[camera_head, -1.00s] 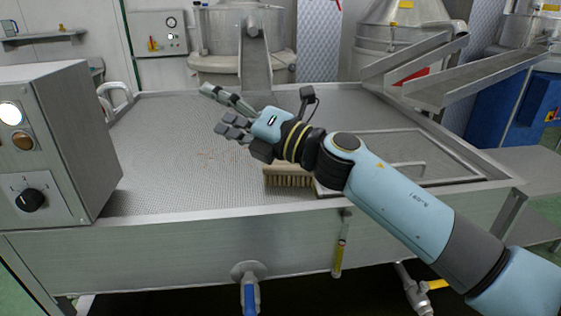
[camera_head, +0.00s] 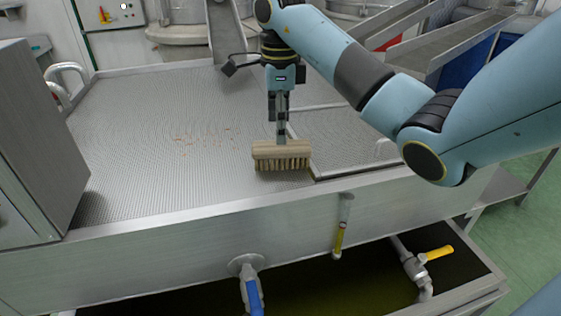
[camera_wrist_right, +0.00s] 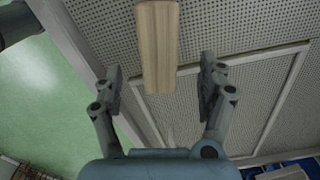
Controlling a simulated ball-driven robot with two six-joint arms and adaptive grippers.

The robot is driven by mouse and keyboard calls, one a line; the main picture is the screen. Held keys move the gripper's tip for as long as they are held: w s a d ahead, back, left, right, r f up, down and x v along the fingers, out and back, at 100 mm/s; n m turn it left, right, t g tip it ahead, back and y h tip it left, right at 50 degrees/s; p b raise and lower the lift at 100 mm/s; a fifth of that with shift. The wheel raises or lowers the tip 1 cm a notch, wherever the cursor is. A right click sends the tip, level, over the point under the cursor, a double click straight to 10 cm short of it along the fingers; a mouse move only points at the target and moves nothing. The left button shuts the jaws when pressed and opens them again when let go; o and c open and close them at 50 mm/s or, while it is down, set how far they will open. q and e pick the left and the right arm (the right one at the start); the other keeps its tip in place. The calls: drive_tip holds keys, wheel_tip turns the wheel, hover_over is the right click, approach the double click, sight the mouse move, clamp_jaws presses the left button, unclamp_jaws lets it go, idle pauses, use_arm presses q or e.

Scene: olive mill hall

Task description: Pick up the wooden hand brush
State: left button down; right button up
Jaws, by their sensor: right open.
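The wooden hand brush (camera_head: 283,153) lies on the perforated metal top near its front edge, bristles toward the front, in the head view. In the right wrist view its pale wooden back (camera_wrist_right: 158,45) shows between and beyond the fingertips. My right gripper (camera_head: 281,132) points down just behind and above the brush, and its fingers overlap the brush's rear edge in the head view. In the right wrist view the gripper (camera_wrist_right: 163,82) is open, one finger on each side of the brush's line, with no contact visible. My left gripper is not in view.
The perforated tabletop (camera_head: 150,140) is mostly clear, with a few reddish crumbs (camera_head: 205,136). A framed panel with a handle (camera_head: 345,140) lies right of the brush. A grey control box (camera_head: 40,140) stands at the left. A raised metal rim (camera_head: 190,213) runs along the front.

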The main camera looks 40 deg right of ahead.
sight(282, 151)
wheel_tip(282, 151, down, 2)
drive_tip(key=shift+f+b, duration=0.15)
drive_tip(key=shift+b, duration=0.2)
drive_tip(key=shift+f, duration=0.2)
drive_tip(key=f+p, duration=0.1)
drive_tip(key=f, duration=0.1)
drive_tip(key=f+p, duration=0.1)
drive_tip(key=f, duration=0.1)
drive_tip(key=shift+s+d+f, duration=0.1)
drive_tip(key=shift+s+f, duration=0.05)
drive_tip(key=shift+s, duration=0.05)
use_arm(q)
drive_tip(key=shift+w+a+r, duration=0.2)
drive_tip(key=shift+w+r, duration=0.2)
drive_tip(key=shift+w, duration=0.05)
use_arm(e)
drive_tip(key=shift+w+f, duration=0.1)
drive_tip(key=shift+f, duration=0.15)
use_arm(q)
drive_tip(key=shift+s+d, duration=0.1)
use_arm(e)
drive_tip(key=c, duration=1.4)
drive_tip(key=shift+o, duration=0.2)
